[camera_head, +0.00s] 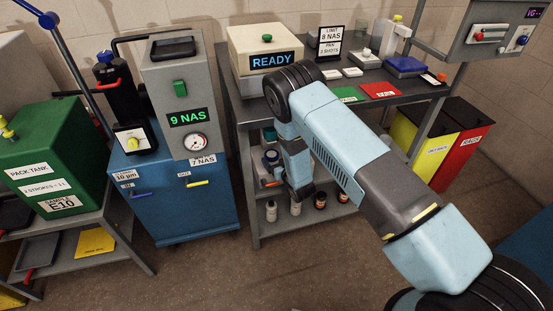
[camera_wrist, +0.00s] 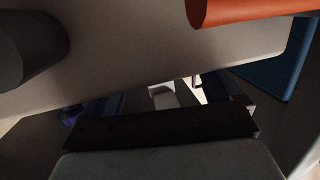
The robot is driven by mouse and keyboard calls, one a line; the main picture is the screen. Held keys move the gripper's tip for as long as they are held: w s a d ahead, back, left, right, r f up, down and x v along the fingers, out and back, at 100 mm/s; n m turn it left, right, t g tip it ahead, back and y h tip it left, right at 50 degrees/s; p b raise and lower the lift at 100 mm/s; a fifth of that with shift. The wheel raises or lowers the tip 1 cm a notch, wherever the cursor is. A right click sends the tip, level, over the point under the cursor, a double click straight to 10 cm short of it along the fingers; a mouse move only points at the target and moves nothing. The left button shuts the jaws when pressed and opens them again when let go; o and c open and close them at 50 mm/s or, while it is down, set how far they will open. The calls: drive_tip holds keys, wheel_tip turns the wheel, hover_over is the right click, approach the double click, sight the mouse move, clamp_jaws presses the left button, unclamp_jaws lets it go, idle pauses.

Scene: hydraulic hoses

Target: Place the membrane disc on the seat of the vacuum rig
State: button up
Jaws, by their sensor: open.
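My gripper (camera_wrist: 163,92) is open in the wrist view, with a finger on each side of a small pale shape. I cannot tell what that shape is, and no disc shows clearly between the fingers. In the head view my arm bends down in front of the bench, and the gripper itself is not clear there. A white and grey apparatus (camera_head: 392,38) at the back right of the bench may be the vacuum rig; its seat is not clear. Small white flat items (camera_head: 352,72) lie on the bench top. I cannot make out the membrane disc.
The bench (camera_head: 428,88) carries a READY box (camera_head: 262,52), green and red cards, and a blue case (camera_head: 404,66). Bottles stand on its lower shelf. A blue cart (camera_head: 180,215) is left; yellow and red bins (camera_head: 455,155) are right. An orange cylinder (camera_wrist: 240,10) is close in the wrist view.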

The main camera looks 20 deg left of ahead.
drive_tip(key=v, duration=1)
drive_tip(key=shift+s+d, duration=0.2)
drive_tip(key=shift+s, duration=0.05)
